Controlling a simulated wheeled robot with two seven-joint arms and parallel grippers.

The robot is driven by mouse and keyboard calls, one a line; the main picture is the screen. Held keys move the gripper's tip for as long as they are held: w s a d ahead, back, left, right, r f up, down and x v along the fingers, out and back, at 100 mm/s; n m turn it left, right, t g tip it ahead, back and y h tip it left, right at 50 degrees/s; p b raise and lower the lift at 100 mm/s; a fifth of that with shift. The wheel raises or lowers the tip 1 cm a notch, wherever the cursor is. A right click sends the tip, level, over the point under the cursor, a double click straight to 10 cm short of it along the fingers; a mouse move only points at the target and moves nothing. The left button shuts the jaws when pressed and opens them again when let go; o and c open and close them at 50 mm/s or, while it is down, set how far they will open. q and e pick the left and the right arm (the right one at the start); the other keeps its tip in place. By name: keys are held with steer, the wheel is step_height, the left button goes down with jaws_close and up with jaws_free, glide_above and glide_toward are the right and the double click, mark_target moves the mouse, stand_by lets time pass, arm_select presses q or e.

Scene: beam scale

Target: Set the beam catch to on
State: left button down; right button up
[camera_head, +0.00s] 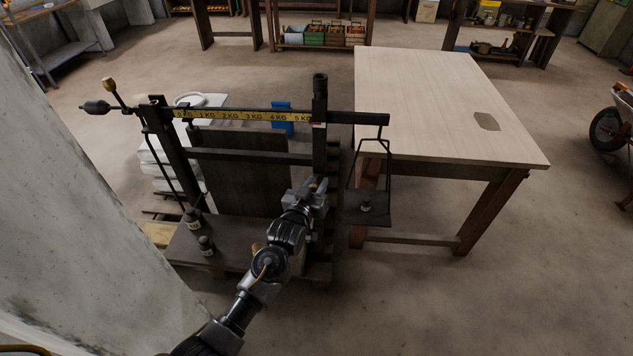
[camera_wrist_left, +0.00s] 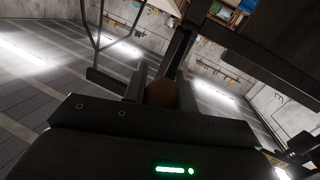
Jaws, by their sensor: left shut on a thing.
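The beam scale stands on a pallet, with its yellow-marked beam (camera_head: 240,115) running across to a dark upright post (camera_head: 320,140). My left gripper (camera_head: 316,188) is at the lower part of this post, shut on a small brown rounded knob. The knob (camera_wrist_left: 162,93) shows between the two fingers in the left wrist view; it appears to be the beam catch's handle. The catch's own setting is hidden by the gripper and cannot be told. The beam looks about level. My right gripper is not in view.
A pan (camera_head: 368,216) with a small weight hangs from the beam's right end, close to my gripper. A bare-topped wooden table (camera_head: 430,100) is at the right, and a concrete pillar (camera_head: 70,180) at the left.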

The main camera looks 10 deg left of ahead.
arm_select(q)
steer(key=w+r+g+p, duration=0.1)
steer(key=g+p, duration=0.1)
steer(key=p, duration=0.1)
steer(key=w+r+g+p, duration=0.1)
steer(key=g+p, duration=0.1)
steer(key=p, duration=0.2)
steer(key=w+r+n+g+y+p, duration=0.1)
steer(key=w+p, duration=0.1)
steer(key=p, duration=0.2)
steer(key=shift+d+r+g, duration=0.1)
steer(key=shift+r+g, duration=0.25)
steer(key=shift+g, duration=0.05)
steer(key=c, duration=1.1)
jaws_free()
steer(key=b+v, duration=0.1)
steer(key=v, duration=0.9)
steer(key=shift+s+r, duration=0.2)
steer(key=shift+s, duration=0.05)
